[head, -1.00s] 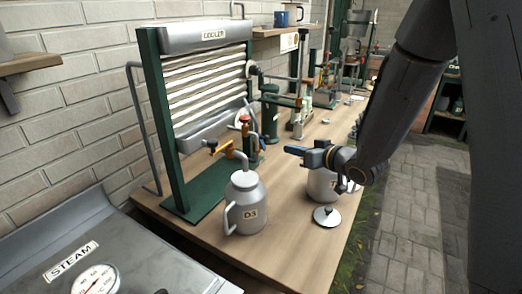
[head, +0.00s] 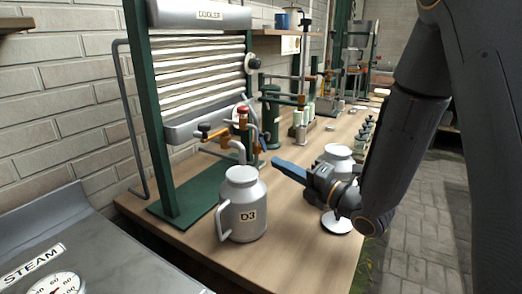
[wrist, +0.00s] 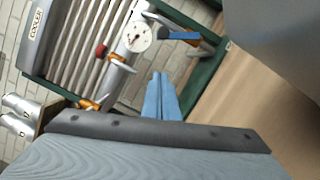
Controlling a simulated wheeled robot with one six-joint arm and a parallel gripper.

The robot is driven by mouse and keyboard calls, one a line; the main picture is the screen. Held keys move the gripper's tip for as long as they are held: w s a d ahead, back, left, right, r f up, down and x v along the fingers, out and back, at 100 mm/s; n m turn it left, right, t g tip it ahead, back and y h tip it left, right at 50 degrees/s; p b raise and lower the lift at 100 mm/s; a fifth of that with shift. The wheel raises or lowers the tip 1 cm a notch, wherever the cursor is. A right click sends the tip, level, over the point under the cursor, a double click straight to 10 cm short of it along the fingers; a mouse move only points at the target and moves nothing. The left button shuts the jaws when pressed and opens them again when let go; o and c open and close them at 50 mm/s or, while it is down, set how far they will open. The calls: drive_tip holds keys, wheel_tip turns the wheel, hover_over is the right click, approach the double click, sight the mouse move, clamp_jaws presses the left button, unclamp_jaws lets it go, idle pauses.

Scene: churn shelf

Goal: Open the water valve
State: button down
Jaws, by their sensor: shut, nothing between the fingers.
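My gripper (head: 276,162) is shut and empty, its blue fingers together, in front and right of the valve fittings below the cooler. Its closed fingertips (wrist: 160,75) also show in the wrist view. A brass tap with a dark handle (head: 203,131) sticks out to the left below the cooler. A red-topped valve (head: 243,112) stands to its right, with a blue lever or hose close by. The wrist view shows a brass valve with a blue handle (wrist: 178,36) and a red knob (wrist: 101,50). No label marks the water valve. The gripper appears apart from these fittings.
A can marked D3 (head: 242,207) stands below the fittings. Another can (head: 337,158) is partly hidden behind my arm, with a lid (head: 336,222) nearby. The cooler (head: 205,75) stands behind. Bare table (head: 283,240) lies in front.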

sight(260, 140)
drive_tip(key=shift+w+a+r+n+p, duration=0.35)
drive_tip(key=shift+w+a+r+p, duration=0.15)
drive_tip(key=shift+w+a, duration=0.8)
drive_tip(key=shift+w+a+r+n+p, duration=0.4)
drive_tip(key=shift+w+a, duration=0.45)
drive_tip(key=shift+w, duration=0.8)
drive_tip(key=shift+w+a+r+n+p, duration=0.25)
drive_tip(key=shift+w+a+r+p, duration=0.3)
drive_tip(key=shift+w+a, duration=0.75)
drive_tip(key=shift+w+d+r, duration=0.1)
drive_tip(key=shift+w+r, duration=0.05)
drive_tip(key=shift+r, duration=0.05)
